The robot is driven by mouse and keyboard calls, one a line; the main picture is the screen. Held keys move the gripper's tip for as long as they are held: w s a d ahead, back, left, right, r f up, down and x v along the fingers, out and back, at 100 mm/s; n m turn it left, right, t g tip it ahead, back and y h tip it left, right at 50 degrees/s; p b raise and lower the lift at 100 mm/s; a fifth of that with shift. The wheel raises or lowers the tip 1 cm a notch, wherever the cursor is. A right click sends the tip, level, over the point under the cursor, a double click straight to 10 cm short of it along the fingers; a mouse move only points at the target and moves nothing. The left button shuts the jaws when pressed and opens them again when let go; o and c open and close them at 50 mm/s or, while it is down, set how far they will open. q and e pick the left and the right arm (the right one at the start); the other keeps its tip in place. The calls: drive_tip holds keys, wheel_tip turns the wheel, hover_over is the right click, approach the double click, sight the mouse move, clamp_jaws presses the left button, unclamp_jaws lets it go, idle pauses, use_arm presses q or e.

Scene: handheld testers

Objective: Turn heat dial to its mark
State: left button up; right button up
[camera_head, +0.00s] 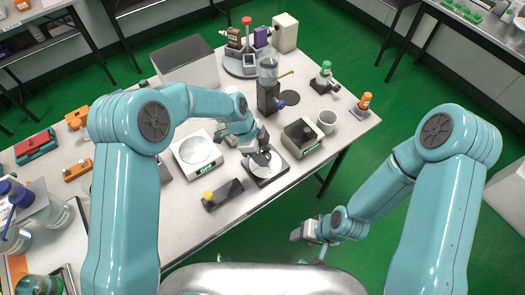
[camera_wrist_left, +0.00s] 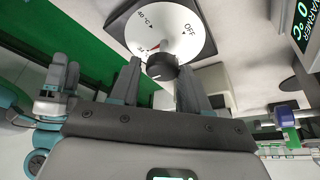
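The heat dial is a white disc (camera_head: 268,168) on a dark square plate near the table's front edge. In the left wrist view the dial face (camera_wrist_left: 163,25) carries "OFF", a temperature mark ending in 0 °C and a small red pointer. A black knob (camera_wrist_left: 162,67) stands at its centre. My left gripper (camera_head: 261,155) is over the dial, its fingers (camera_wrist_left: 160,78) apart on either side of the knob. Contact with the knob is unclear. My right gripper (camera_head: 310,232) hangs beyond the table edge, away from the dial; its fingers are too small to read.
A warmer box (camera_head: 301,138) with a green display, reading "WARMER 0 °C" in the left wrist view (camera_wrist_left: 305,25), stands right of the dial beside a cup (camera_head: 327,122). A white scale (camera_head: 197,152) and a dark box with yellow knob (camera_head: 222,195) stand to the left.

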use_arm(q)
drive_tip(key=shift+w+f, duration=0.1)
drive_tip(key=c, duration=0.6)
drive_tip(key=shift+o, duration=0.2)
